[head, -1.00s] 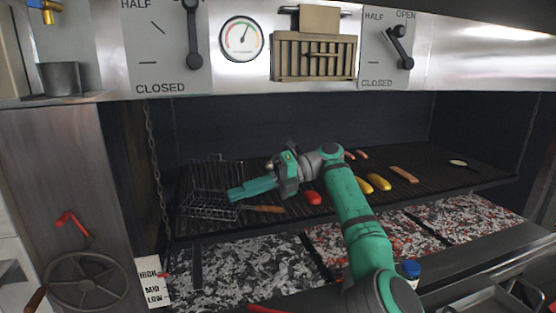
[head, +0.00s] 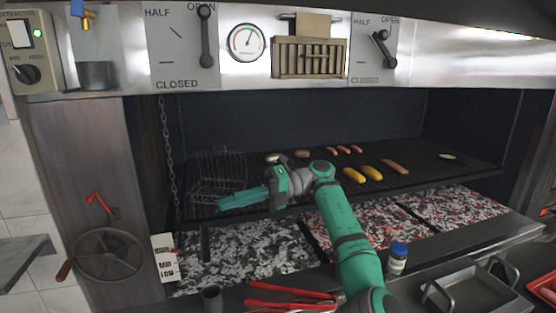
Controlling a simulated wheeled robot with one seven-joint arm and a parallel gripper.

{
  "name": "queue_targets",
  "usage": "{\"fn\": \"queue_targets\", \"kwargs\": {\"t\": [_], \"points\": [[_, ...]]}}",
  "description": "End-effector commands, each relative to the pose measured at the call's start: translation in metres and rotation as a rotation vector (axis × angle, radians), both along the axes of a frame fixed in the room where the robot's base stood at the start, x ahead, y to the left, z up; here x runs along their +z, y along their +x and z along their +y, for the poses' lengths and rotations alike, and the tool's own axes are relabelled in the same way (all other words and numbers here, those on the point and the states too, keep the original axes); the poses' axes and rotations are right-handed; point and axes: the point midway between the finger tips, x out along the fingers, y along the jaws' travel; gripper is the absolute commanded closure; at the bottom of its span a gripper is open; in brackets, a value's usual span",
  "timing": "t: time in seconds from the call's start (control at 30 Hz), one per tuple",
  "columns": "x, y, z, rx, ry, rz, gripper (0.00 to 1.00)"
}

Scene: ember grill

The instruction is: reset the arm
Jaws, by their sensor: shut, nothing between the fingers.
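My green arm reaches over the grill from the lower right. My gripper (head: 222,203) points left at the front edge of the grill grate (head: 400,178), beside a wire basket (head: 207,178). Its fingers are shut with nothing seen between them. The fingertips overlap the basket's lower part in the picture; I cannot tell if they touch it. My arm hides part of the grate.
Coals (head: 245,252) glow below the grate. Red tongs (head: 290,297), a small cup (head: 212,297), a blue-capped jar (head: 398,257) and a metal tray (head: 470,295) are on the front ledge. A handwheel (head: 108,255) and chain (head: 167,150) are at the left. The hood overhangs the grate.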

Motion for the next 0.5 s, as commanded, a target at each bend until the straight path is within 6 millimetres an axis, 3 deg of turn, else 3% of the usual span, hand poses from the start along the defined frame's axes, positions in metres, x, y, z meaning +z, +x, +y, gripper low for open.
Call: {"fn": "queue_targets", "kwargs": {"t": [0.27, 0.5], "points": [[-0.035, -0.008, 0.032, 0.014, 0.131, 0.066, 1.00], [-0.078, -0.026, 0.072, 0.012, 0.336, 0.181, 1.00]]}}
